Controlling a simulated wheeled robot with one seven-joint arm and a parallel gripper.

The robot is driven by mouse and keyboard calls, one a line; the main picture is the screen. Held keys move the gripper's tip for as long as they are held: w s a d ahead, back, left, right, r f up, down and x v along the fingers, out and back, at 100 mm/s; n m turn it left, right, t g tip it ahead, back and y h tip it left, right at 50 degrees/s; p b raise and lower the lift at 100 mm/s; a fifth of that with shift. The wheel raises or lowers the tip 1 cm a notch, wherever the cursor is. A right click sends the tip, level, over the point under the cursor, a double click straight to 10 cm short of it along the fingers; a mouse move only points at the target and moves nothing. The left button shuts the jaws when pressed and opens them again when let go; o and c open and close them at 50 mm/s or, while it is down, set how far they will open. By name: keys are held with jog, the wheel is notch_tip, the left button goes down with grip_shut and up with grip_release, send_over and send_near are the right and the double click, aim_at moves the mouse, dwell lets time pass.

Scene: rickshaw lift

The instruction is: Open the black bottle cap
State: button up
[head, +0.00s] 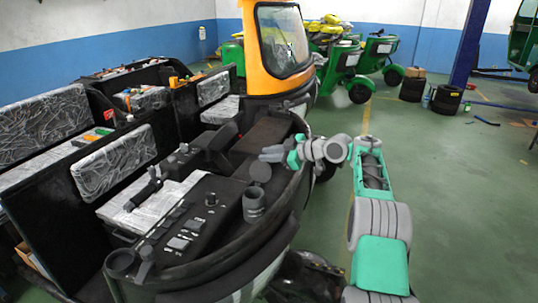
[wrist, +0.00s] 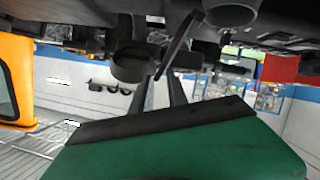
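A dark cylindrical bottle or holder (head: 253,207) stands upright on the vehicle's black console. A dark round disc, which looks like its cap (head: 260,171), is just behind and above it, tilted up from the opening. In the wrist view, which is upside down, a thin dark slab, apparently the cap edge-on (wrist: 184,41), slants near the fingertips. My gripper (head: 268,153) is just beyond the disc, reaching in from the right. In the wrist view my gripper (wrist: 162,78) shows two fingers with a gap between them. I cannot tell whether a finger touches the cap.
The black console (head: 180,225) has a knob (head: 211,199), switches and a lever. The vehicle's curved front rim (head: 235,262) lies between the console and my base. An orange cab (head: 255,60) is behind. Green floor (head: 470,190) at the right is open.

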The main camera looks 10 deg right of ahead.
jog(key=shift+w+a+f, duration=0.15)
jog(key=shift+w+f, duration=0.05)
jog(key=shift+f, duration=0.05)
jog(key=b+v, duration=0.2)
jog(key=v, duration=0.6)
jog(key=shift+r, duration=0.1)
jog(key=shift+a, duration=0.1)
